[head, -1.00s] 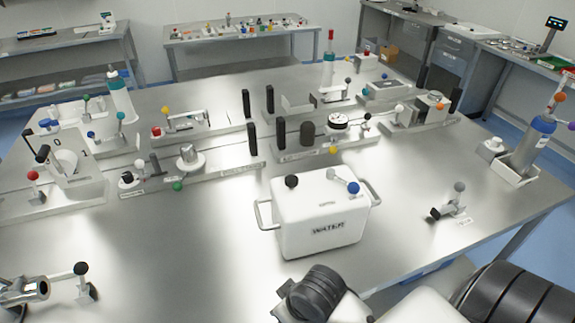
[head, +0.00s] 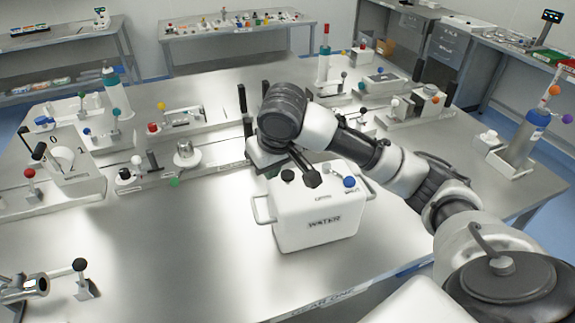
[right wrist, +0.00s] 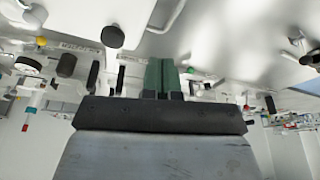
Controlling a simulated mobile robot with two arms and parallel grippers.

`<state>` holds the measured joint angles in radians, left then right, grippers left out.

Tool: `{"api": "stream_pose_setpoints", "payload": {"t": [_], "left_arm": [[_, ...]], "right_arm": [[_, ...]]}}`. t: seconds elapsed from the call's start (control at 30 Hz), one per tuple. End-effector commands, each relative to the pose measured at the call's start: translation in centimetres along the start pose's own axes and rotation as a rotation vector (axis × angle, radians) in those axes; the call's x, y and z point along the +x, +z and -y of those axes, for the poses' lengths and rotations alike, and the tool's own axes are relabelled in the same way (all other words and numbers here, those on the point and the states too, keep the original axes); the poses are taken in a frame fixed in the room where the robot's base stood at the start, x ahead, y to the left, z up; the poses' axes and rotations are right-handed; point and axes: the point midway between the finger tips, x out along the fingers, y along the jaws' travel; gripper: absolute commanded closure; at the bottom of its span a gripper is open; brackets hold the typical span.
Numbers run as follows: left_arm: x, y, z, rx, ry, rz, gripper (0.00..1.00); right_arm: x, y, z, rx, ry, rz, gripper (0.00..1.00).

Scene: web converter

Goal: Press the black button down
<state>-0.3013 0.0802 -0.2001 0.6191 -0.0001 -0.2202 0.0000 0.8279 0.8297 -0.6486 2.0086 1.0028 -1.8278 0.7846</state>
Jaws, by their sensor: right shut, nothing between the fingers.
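A round black button (head: 288,175) stands on top of the white box marked WATER (head: 318,224). It also shows in the right wrist view (right wrist: 113,37), at the upper left. A blue knob (head: 349,182) sits on the right of the box top. My left gripper is out of view.
The box has a metal handle (head: 262,210) on its side. Fixtures with levers and knobs, such as a red-knobbed one (head: 29,173), stand left and behind. The steel table (head: 185,250) is clear left of the box.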

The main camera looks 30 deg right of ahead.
Motion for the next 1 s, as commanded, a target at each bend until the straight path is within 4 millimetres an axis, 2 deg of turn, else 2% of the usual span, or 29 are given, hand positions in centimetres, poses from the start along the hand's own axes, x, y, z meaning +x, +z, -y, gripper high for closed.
{"api": "stream_pose_setpoints", "payload": {"t": [0.03,0.2,0.4,0.83,1.0], "left_arm": [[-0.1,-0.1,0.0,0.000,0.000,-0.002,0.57],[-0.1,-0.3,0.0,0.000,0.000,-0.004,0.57],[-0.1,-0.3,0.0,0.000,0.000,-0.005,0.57],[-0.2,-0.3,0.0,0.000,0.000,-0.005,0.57],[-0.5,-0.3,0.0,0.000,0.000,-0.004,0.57]], "right_arm": [[-1.7,-0.9,-1.2,0.037,0.023,-0.005,1.00],[-5.7,-2.3,-3.9,0.148,0.059,0.006,1.00],[-8.0,-2.7,-5.5,0.219,0.075,0.014,1.00],[-8.2,-2.8,-5.6,0.228,0.077,0.016,1.00],[-6.8,-2.7,-5.8,0.228,0.078,0.021,1.00]]}}
